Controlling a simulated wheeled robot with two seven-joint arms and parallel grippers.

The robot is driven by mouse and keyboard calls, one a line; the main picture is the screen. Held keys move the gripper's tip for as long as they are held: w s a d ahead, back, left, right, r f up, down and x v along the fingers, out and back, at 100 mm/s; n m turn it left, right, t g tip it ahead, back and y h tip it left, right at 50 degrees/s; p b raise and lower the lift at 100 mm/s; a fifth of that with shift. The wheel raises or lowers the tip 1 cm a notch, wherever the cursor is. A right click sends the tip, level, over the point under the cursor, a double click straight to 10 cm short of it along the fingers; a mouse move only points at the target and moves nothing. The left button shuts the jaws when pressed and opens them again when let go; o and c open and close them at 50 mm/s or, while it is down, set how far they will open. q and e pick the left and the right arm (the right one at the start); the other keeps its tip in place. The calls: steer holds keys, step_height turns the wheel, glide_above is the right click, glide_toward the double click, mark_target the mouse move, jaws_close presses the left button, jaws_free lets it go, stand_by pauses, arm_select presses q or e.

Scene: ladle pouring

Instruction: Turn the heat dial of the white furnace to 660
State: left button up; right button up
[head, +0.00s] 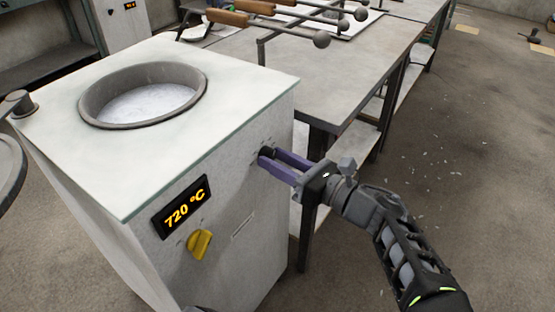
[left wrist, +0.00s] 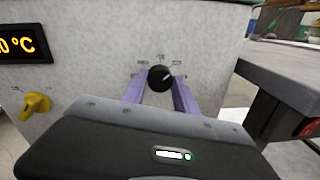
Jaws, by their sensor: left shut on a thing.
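The white furnace (head: 225,160) fills the left of the head view, with a round open pot (head: 145,95) of pale material in its top. Its display (head: 180,207) reads 720 °C. A black round dial (left wrist: 160,77) with small marks around it is on the front panel, right of the display in the left wrist view. It also shows partly in the head view (head: 266,152). My left gripper (head: 272,160) has its purple fingers on either side of this dial, shut on it. The dial's white pointer line aims up and right. My right gripper is out of view.
A yellow knob (head: 200,244) sits below the display. A grey metal workbench (head: 345,95) stands close on the right, carrying wooden-handled tools (head: 228,17). Open floor (head: 470,150) lies right of the bench.

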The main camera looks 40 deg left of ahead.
arm_select(q)
jaws_close()
steer(key=shift+r+n+p, duration=0.2)
steer(key=shift+n+p, duration=0.6)
steer(key=shift+p, duration=0.35)
steer(key=n+p, duration=0.6)
steer(key=shift+f+n, duration=0.15)
steer(key=shift+n, duration=0.25)
steer(key=n, duration=0.6)
steer(key=n+g, duration=0.1)
steer(key=n, duration=0.6)
steer(key=n+p, duration=0.1)
steer(key=n, duration=0.5)
steer(key=shift+w+f+n+g, duration=0.1)
steer(key=shift+f+n+g, duration=0.2)
steer(key=shift+n+g, duration=0.1)
